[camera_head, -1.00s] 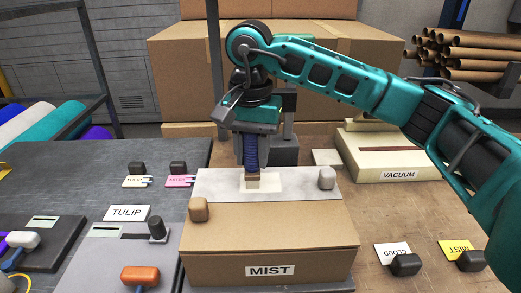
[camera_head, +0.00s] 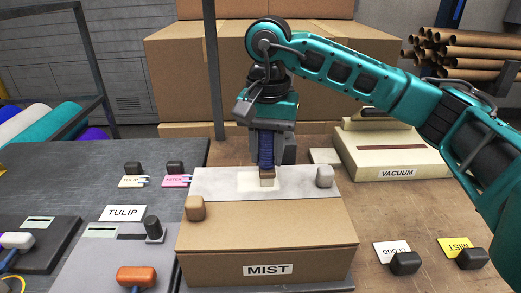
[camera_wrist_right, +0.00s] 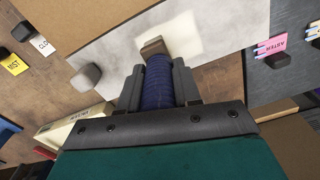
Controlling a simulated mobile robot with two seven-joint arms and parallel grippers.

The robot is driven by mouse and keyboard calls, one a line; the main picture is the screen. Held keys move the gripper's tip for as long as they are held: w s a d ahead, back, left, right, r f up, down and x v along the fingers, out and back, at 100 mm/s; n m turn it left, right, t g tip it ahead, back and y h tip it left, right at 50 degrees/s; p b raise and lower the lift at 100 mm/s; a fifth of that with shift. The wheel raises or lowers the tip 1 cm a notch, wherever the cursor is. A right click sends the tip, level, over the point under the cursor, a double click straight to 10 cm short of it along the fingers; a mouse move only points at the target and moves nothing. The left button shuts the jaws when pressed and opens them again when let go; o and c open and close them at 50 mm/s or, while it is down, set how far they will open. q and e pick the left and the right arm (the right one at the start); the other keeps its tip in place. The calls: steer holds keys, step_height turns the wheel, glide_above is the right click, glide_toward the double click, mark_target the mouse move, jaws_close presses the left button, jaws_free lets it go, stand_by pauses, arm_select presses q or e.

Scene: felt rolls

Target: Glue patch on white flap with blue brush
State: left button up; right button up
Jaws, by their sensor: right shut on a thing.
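My right gripper (camera_head: 267,140) is shut on the blue brush (camera_head: 266,152) and holds it upright, bristles down. In the right wrist view the brush's ribbed blue handle (camera_wrist_right: 160,80) sits between the fingers. The brush tip (camera_head: 267,181) meets a pale cream patch (camera_head: 246,182) on the white flap (camera_head: 210,183). The flap lies across the back of the cardboard box labelled MIST (camera_head: 262,235). The patch also shows in the right wrist view (camera_wrist_right: 188,45), beside the tip. Whether the bristles press on the flap is hard to tell. My left gripper is not in view.
A tan weight (camera_head: 195,208) and a light grey weight (camera_head: 325,176) stand on the flap's ends. A VACUUM-labelled machine (camera_head: 398,152) stands back right. CLOUD (camera_head: 388,251) and MIST (camera_head: 455,246) cards lie right of the box.

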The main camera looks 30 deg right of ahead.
steer(key=shift+a, duration=0.1)
steer(key=shift+w+a, duration=0.3)
steer(key=shift+a, duration=0.3)
steer(key=shift+w+a, duration=0.3)
steer(key=shift+a, duration=0.25)
steer(key=shift+w+a+f, duration=0.1)
steer(key=shift+a, duration=0.2)
steer(key=shift+r+p, duration=0.7)
steer(key=shift+r, duration=0.15)
